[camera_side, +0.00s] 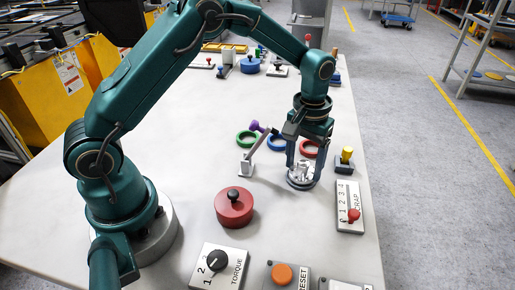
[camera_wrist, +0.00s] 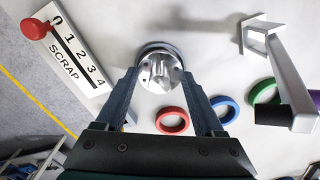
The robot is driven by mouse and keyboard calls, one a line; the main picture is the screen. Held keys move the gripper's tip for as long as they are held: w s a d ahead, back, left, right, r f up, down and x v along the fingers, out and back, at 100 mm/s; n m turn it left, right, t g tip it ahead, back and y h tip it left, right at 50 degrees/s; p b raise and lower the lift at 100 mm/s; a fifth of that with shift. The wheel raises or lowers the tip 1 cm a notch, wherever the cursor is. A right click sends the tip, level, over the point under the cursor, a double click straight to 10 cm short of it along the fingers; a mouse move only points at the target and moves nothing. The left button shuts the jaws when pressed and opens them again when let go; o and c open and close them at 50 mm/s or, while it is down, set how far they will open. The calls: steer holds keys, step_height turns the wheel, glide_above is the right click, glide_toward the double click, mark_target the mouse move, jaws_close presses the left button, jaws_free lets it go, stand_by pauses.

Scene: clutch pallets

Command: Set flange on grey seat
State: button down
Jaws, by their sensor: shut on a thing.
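The flange (camera_side: 302,171) is a small silvery metal part with holes in its face; it also shows in the wrist view (camera_wrist: 160,72). My gripper (camera_side: 302,172) points down and is shut on it, with one finger on each side (camera_wrist: 161,75). The grey seat (camera_side: 301,185) is a dark grey ring directly under the flange. In the wrist view only the seat's far rim (camera_wrist: 157,46) shows behind the flange; the rest is hidden. The flange looks roughly centred over the seat and very low, but I cannot tell whether it touches.
Red (camera_wrist: 172,121), blue (camera_wrist: 226,109) and green (camera_side: 247,138) rings lie close behind. A lever on a white bracket (camera_side: 246,167) stands left, a yellow-knobbed box (camera_side: 346,160) right. The SCRAP slider panel (camera_side: 349,207) and red lidded pot (camera_side: 233,207) are nearer.

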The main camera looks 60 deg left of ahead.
mark_target(303, 162)
steer(key=shift+f, duration=0.35)
steer(key=shift+c, duration=1.4)
jaws_free()
step_height(303, 162, up, 11)
